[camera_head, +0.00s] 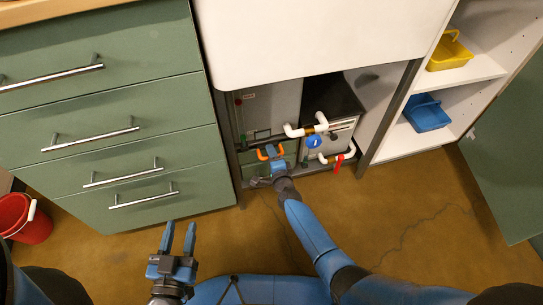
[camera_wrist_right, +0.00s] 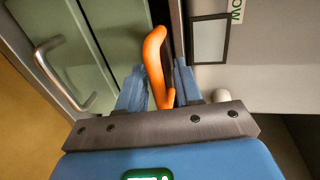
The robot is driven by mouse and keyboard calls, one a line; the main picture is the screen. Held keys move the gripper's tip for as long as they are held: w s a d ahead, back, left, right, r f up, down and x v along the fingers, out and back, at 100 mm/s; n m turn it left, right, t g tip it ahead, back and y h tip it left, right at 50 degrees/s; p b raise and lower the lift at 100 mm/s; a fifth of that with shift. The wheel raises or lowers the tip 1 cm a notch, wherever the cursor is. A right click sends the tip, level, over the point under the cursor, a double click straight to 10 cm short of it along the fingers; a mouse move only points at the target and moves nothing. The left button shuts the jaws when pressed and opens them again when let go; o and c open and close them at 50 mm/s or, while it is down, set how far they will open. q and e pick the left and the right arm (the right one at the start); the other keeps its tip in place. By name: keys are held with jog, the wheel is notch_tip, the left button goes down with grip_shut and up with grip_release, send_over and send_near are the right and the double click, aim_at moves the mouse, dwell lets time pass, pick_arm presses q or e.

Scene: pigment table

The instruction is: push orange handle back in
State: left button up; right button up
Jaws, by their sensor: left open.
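The orange handle (camera_head: 268,153) is a bent loop at the front of the low compartment under the white counter. In the right wrist view the orange handle (camera_wrist_right: 154,62) stands between the two blue fingers of my right gripper (camera_wrist_right: 160,85). The fingers lie close on either side of it; whether they press on it I cannot tell. In the head view my right gripper (camera_head: 274,153) reaches the handle and covers part of it. My left gripper (camera_head: 178,236) is open and empty above the floor, in front of the green drawers.
White pipes (camera_head: 306,130) with a blue knob (camera_head: 314,142) and a red lever (camera_head: 338,164) are just right of the handle. Green drawers (camera_head: 110,130) with metal bars stand left. A red bucket (camera_head: 24,218) is far left. Open brown floor (camera_head: 440,225) lies right.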

jog(key=shift+s, duration=0.15)
jog(key=p+v, duration=0.5)
jog(key=v, duration=0.5)
jog(key=shift+s, duration=0.25)
jog(key=shift+d+r, duration=0.1)
jog(key=shift+d, duration=0.05)
